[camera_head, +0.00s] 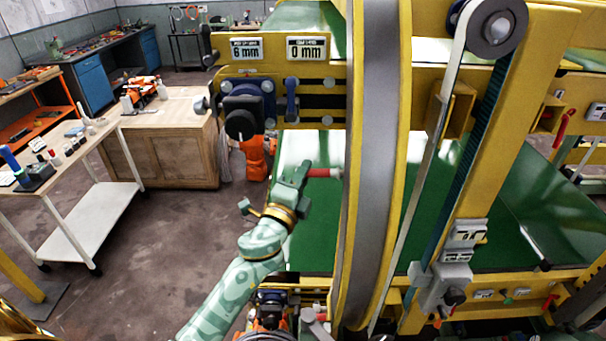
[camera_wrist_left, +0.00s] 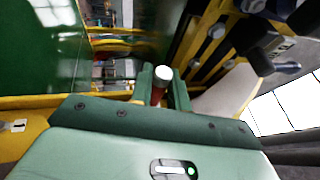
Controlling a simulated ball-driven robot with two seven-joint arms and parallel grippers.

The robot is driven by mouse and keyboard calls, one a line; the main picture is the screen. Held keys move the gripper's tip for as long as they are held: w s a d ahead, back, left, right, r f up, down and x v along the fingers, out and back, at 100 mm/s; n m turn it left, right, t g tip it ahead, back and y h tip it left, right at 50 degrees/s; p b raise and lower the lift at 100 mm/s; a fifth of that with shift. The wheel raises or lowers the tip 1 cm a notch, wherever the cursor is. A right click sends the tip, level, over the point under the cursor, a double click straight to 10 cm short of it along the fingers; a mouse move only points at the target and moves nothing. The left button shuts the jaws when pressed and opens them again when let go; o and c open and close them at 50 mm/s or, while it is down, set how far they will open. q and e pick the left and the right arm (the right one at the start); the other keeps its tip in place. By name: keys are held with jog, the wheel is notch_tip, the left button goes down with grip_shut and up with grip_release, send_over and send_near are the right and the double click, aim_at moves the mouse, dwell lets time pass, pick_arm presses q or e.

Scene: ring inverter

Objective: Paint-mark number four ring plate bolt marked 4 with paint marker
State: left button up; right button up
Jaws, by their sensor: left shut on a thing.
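My left gripper (camera_head: 303,175) is shut on the paint marker (camera_head: 322,173), a red stick with a pale end. The marker points right, and its pale end is at or very near the yellow left rim of the large ring (camera_head: 375,150); I cannot tell if it touches. In the left wrist view, the marker (camera_wrist_left: 157,95) stands between the two green fingers (camera_wrist_left: 161,88), its white end toward the camera. I cannot make out the ring plate bolt marked 4 or its number. My right gripper is not in view.
A yellow frame with readout plates (camera_head: 277,48) and a dark clamp unit (camera_head: 243,115) stands above the gripper. A wooden cabinet (camera_head: 165,140) and a white cart (camera_head: 90,220) are at left. The floor (camera_head: 170,240) between cart and machine is clear.

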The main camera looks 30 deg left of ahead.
pick_arm(q)
jog(key=shift+w+d, duration=0.2)
jog(key=shift+d, duration=0.2)
dwell(0.8)
jog(key=shift+a, duration=0.1)
dwell(0.5)
jog(key=shift+s+a, duration=0.35)
jog(key=shift+a, duration=0.35)
jog(key=shift+s+a, duration=0.4)
jog(key=shift+a, duration=0.35)
jog(key=shift+s+a, duration=0.35)
jog(key=shift+a, duration=0.35)
